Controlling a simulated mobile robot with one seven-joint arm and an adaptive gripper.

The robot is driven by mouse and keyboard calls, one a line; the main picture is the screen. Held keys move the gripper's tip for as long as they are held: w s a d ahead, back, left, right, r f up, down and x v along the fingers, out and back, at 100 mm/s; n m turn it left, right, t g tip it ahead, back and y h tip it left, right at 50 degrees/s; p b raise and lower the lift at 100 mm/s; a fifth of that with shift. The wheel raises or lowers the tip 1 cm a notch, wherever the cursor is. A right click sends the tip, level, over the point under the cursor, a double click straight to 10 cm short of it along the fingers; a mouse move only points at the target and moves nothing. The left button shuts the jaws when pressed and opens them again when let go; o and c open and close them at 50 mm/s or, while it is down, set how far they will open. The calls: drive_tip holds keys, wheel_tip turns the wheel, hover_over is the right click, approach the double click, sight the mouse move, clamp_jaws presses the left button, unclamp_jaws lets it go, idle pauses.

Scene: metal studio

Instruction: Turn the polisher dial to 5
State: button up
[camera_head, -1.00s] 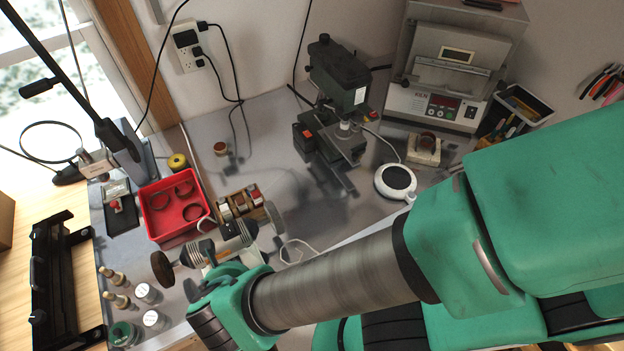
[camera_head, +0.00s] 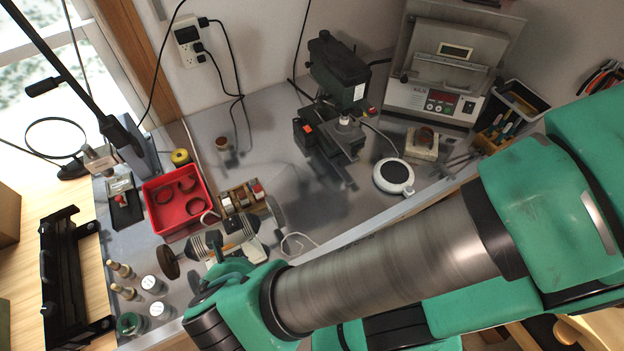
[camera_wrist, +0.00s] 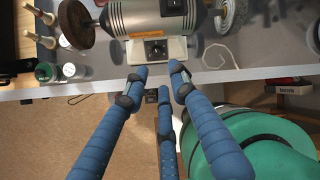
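The polisher (camera_head: 225,242) is a grey motor with a wheel at each end, on the bench near its front edge. In the wrist view the polisher (camera_wrist: 160,15) sits at the top, on a pale base. Its dial (camera_wrist: 155,49) is a dark square on the base's front; the number it points to is too small to read. My gripper (camera_wrist: 160,75) has several blue fingers, spread apart and empty. The fingertips lie just below the dial, with no clear contact.
A red tray (camera_head: 176,203) with rings stands behind the polisher. A drill press (camera_head: 337,95), a round white plate (camera_head: 393,177) and a kiln (camera_head: 450,75) stand further right. Small jars (camera_head: 154,284) and wooden-handled tools (camera_head: 122,270) stand left of the polisher.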

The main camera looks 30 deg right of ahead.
drive_tip(key=w+d+r+n+b, duration=0.2)
drive_tip(key=d+r+n+b, duration=0.1)
drive_tip(key=d+n, duration=0.4)
drive_tip(key=w+d+r+n+b, duration=0.2)
drive_tip(key=d+n, duration=0.5)
drive_tip(key=n, duration=0.6)
drive_tip(key=w+d+r+n+b, duration=0.2)
drive_tip(key=d+r+n+b, duration=0.2)
drive_tip(key=d+n, duration=0.3)
drive_tip(key=n, duration=0.4)
drive_tip(key=shift+w+d+g, duration=0.25)
drive_tip(key=shift+w+g, duration=0.05)
drive_tip(key=shift+g, duration=0.1)
idle(0.7)
idle(0.7)
